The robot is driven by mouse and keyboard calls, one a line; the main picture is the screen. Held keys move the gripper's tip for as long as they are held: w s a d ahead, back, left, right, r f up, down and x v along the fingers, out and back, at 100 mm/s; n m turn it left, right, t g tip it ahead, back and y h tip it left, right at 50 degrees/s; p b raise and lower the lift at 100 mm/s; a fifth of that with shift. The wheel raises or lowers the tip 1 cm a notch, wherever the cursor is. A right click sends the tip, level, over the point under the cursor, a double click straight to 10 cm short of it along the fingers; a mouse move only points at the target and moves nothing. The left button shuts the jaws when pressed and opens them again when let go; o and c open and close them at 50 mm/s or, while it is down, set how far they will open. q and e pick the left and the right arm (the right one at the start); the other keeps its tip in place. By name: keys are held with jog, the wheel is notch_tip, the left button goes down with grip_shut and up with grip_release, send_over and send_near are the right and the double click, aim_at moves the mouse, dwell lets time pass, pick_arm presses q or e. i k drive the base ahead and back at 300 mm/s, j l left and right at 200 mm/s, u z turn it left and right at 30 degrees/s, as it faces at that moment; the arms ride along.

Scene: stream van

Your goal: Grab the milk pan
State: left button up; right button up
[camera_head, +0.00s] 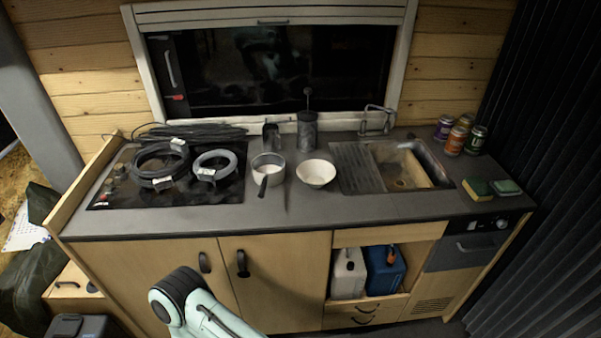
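The milk pan (276,162) is a small light-grey pan with a dark handle. It stands upright on the dark counter, just right of the hob, with its handle pointing toward the front edge. Nothing is touching it from my side. A pale rounded link of one of my arms shows at the bottom, in front of the cabinet doors and well below the pan. Neither of my grippers is in view.
A white bowl (316,173) stands close right of the pan. Coiled cables (160,163) lie on the hob (125,193) to the left. A dark canister (307,131) and a mug (271,136) stand behind. The sink (400,166) is right. Counter in front of the pan is mostly clear.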

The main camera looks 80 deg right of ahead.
aim_at(265, 180)
jog(key=z, duration=2.6)
